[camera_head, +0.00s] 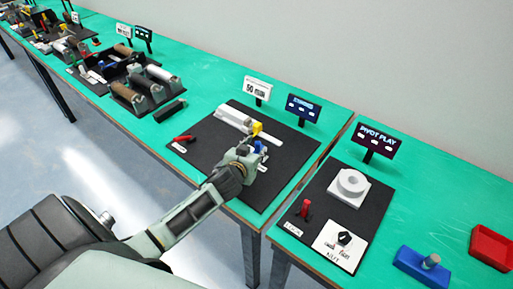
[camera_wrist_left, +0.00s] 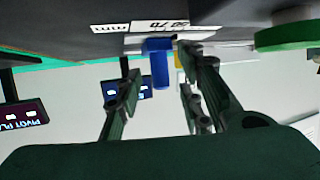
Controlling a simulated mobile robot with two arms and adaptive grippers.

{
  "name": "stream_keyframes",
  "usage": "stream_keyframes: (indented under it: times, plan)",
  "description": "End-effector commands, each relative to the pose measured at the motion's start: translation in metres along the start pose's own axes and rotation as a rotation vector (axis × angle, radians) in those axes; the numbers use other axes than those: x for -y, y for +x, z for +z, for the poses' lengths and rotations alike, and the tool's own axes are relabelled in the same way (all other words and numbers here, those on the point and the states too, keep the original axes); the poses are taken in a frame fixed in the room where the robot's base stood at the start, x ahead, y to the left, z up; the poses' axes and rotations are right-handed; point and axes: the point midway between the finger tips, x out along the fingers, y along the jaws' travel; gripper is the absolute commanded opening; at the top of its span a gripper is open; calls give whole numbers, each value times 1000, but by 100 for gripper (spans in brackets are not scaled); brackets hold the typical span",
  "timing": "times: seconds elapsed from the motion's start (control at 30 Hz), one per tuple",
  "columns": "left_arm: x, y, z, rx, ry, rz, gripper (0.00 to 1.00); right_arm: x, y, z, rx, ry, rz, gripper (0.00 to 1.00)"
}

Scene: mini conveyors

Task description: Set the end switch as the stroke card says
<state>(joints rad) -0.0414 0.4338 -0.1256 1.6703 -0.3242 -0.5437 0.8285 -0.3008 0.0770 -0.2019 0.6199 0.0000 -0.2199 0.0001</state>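The stroke card (camera_head: 257,89) reads "50 mm" and stands behind the dark mat (camera_head: 215,150). A white cylinder unit (camera_head: 233,118) lies on the mat with a yellow piece (camera_head: 257,128) at its end. A small blue block (camera_head: 259,147), seemingly the end switch, is beside my left gripper (camera_head: 254,157). In the left wrist view the blue block (camera_wrist_left: 159,63) shows between the open fingers with gaps on both sides. A scale strip (camera_wrist_left: 150,26) marked 50, 70 and mm is by it. My right gripper is not in view.
A red lever (camera_head: 184,138) is at the mat's left edge. A dark display (camera_head: 303,108) stands behind the mat. The right table holds a pivot play station (camera_head: 350,186), a blue tray (camera_head: 421,267) and a red tray (camera_head: 492,247). Racks of rollers (camera_head: 140,90) stand further left.

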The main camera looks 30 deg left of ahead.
Motion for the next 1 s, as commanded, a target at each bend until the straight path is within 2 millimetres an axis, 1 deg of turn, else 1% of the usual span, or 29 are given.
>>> stream_keyframes:
  times: [0.1,0.2,0.5,0.9,1.0]
  plan:
    - [0,11,0,1,1,0,35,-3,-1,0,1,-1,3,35]
    - [0,15,0,1,2,0,35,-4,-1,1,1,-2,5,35]
    - [0,17,0,1,1,0,35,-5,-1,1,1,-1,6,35]
    - [-1,17,0,1,0,1,0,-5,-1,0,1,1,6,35]
    - [-1,17,0,1,0,1,0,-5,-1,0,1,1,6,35]
